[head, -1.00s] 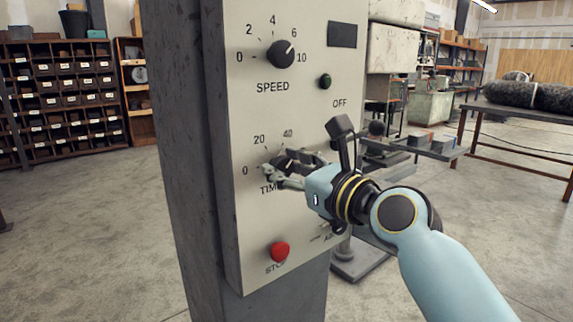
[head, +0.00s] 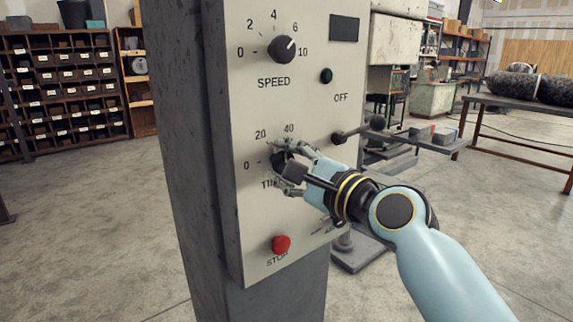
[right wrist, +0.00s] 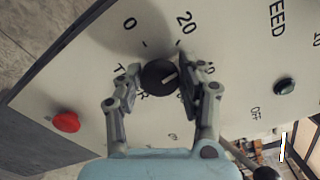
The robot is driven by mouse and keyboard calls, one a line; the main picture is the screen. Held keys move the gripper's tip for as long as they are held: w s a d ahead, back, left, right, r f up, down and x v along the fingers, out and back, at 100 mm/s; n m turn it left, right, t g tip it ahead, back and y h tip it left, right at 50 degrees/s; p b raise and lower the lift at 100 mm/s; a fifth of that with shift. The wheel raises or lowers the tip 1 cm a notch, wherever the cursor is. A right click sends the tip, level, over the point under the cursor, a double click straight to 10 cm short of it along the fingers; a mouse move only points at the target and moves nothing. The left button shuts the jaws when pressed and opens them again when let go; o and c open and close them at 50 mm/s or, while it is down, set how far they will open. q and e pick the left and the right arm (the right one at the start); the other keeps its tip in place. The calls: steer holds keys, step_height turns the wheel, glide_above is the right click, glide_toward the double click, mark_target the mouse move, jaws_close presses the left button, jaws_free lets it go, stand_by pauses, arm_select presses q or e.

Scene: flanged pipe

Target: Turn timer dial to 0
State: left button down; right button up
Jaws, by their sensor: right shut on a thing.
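The timer dial (right wrist: 154,72) is a round black knob on the pale control panel (head: 245,215). It has a short white mark on the right part of its face in the right wrist view. The scale figures 0, 20 and 40 show around it. My right gripper (right wrist: 161,80) is shut on the dial, one finger on each side. In the head view the fingers and wrist of the right gripper (head: 285,162) cover most of the dial and part of its label. My left gripper is not in view.
The speed dial (head: 281,49) and a dark green button (head: 326,76) sit higher on the panel. A red stop button (head: 281,244) is below. A black-knobbed lever (head: 355,130) sticks out right of the gripper. A table (head: 515,104) stands at the far right.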

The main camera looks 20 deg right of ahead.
steer(key=n+b, duration=0.1)
steer(key=n, duration=0.2)
steer(key=shift+f+n, duration=0.15)
steer(key=shift+n, duration=0.25)
steer(key=shift+f+n+b, duration=0.15)
steer(key=shift+n+b, duration=1.15)
steer(key=shift+n, duration=1.9)
steer(key=shift+f+n+b, duration=0.15)
steer(key=shift+n+b, duration=1.1)
steer(key=shift+n, duration=1.95)
steer(key=o, duration=1.1)
steer(key=shift+r, duration=0.1)
steer(key=shift+s+d, duration=0.1)
steer(key=shift+s, duration=0.05)
